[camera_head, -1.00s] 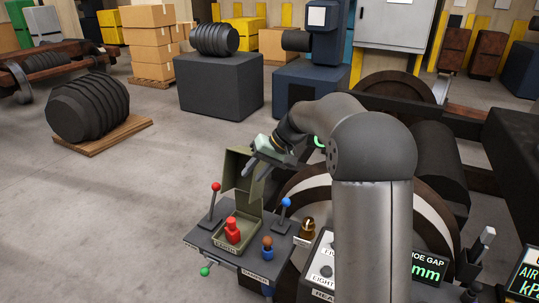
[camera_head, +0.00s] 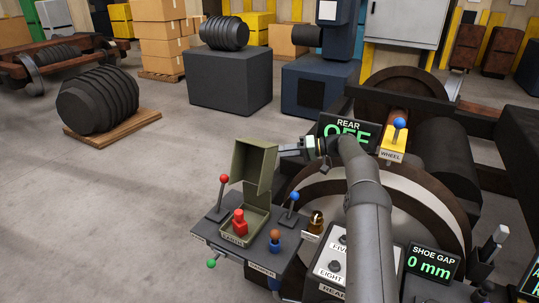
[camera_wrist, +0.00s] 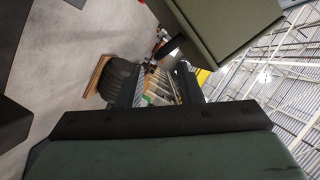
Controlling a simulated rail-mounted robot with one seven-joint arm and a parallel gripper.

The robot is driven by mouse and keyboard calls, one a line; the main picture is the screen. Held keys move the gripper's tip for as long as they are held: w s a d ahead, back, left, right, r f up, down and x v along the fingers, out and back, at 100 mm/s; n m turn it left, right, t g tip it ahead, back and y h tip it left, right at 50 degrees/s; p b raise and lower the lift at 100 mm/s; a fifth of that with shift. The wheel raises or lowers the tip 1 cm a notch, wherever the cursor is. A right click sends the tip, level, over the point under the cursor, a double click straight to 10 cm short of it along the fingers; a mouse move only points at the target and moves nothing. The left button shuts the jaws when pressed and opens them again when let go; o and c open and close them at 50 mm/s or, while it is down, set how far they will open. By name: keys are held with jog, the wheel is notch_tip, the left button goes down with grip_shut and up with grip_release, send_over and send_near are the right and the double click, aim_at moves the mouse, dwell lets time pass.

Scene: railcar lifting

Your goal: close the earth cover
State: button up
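The earth cover (camera_head: 253,166) is an olive, box-like lid. It stands open and upright at the back of its olive tray, above a red knob (camera_head: 239,222) labelled EARTH. My gripper (camera_head: 284,149) is at the right of the lid's upper part, with its fingers pointing left towards it. Whether they touch the lid is not clear. In the wrist view, the two dark fingers of my gripper (camera_wrist: 158,88) stand apart with nothing seen between them. A large olive surface, seemingly the earth cover (camera_wrist: 222,28), fills the upper right there.
A red-topped lever (camera_head: 222,194) stands left of the tray and a blue-topped lever (camera_head: 291,207) right of it. An orange-brown knob (camera_head: 274,239) is in front. The floor at left is open.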

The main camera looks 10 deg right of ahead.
aim_at(257, 164)
jog(key=shift+p+x, duration=0.45)
jog(key=shift+x, duration=2.25)
grip_shut()
jog(key=shift+f, duration=0.1)
